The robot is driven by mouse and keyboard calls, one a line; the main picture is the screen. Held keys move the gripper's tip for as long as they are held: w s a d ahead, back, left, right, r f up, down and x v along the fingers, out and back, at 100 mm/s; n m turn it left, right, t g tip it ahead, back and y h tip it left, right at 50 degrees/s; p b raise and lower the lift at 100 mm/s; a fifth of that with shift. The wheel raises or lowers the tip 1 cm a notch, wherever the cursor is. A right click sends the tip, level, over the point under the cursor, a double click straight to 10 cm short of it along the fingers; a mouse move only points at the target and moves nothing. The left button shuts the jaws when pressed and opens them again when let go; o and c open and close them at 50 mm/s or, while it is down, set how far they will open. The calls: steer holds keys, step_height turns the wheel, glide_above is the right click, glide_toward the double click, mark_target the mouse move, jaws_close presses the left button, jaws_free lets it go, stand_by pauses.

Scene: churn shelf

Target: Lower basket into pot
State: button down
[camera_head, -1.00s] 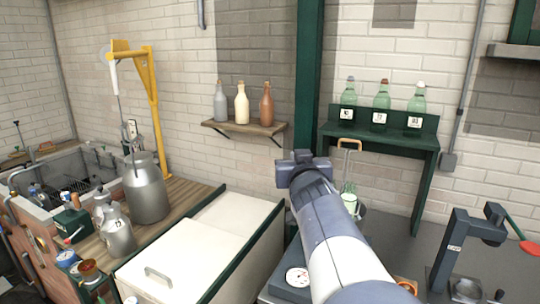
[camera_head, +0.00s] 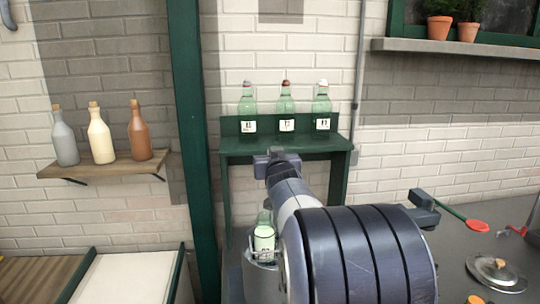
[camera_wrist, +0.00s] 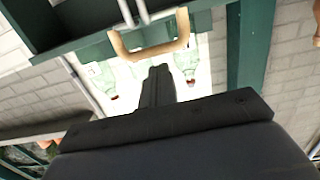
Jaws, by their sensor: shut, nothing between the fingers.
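The wire basket (camera_head: 262,256) stands low beside my arm in the head view, with a green bottle (camera_head: 264,236) in it. Its tan wooden handle (camera_wrist: 150,52) and metal side wires show in the wrist view, where the scene is upside down. My gripper (camera_wrist: 158,70) shows there as dark, closed fingers. The fingertips are close to the handle in the picture but not around it; I cannot tell the depth between them. In the head view my wrist is in front of the green shelf and the fingertips are hidden. I cannot make out the pot; my arm covers much of that area.
A dark green shelf (camera_head: 240,146) against the wall carries three green bottles. A wooden wall shelf (camera_head: 105,168) holds three stoppered bottles. A green post (camera_head: 190,150) stands between them. A lid (camera_head: 496,272) and a red-ended tool (camera_head: 477,226) lie on the right counter.

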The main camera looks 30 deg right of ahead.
steer(key=shift+f, duration=0.25)
step_height(320, 180, down, 13)
steer(key=b, duration=1.1)
steer(key=shift+b, duration=0.35)
steer(key=shift+r, duration=0.1)
steer(key=s+a+r+p, duration=0.1)
steer(key=s+a+r, duration=0.4)
steer(key=s, duration=0.4)
steer(key=shift+s+p, duration=0.35)
steer(key=shift+p, duration=0.05)
steer(key=shift+w+d, duration=0.1)
steer(key=shift+w, duration=0.05)
